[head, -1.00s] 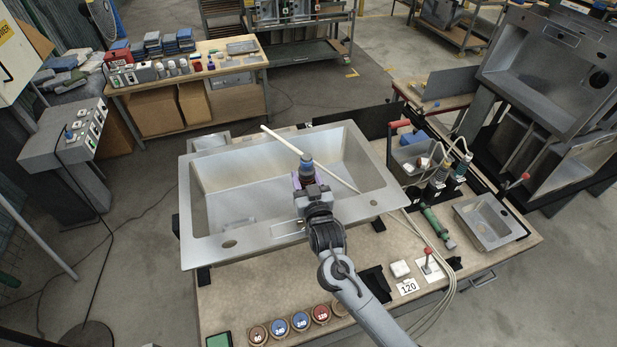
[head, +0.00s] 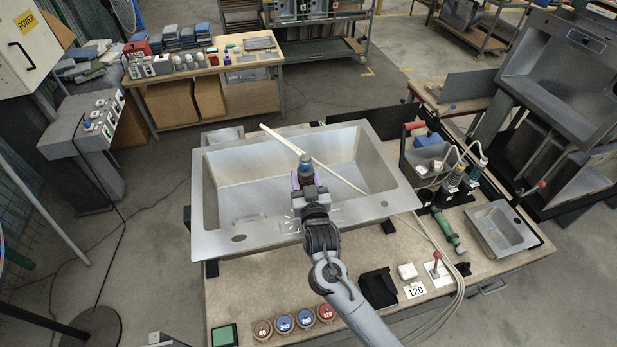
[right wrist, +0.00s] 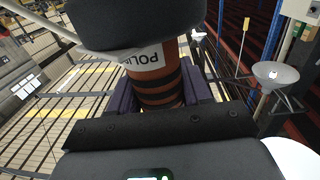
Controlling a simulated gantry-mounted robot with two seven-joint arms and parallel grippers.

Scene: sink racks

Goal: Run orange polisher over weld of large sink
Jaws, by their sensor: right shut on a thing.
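The large grey sink (head: 215,200) lies on the workbench in the head view, its basin facing up. My right gripper (head: 308,184) is over its front rim, shut on the polisher (head: 306,166), which stands roughly upright with a pale hose running from it. In the right wrist view the polisher's orange body (right wrist: 160,82), with black bands and a partly readable white label, sits between the fingers (right wrist: 160,100). Bright sparks show on the front rim just below the gripper. The polisher's working end and most of the weld are hidden by my wrist. My left gripper is out of view.
A small sink (head: 500,230) and a green tool (head: 446,229) lie at the bench's right. Other corded tools stand by a grey bin (head: 425,160). Several round discs (head: 284,324) line the front edge. Pale hoses cross the bench right of my arm.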

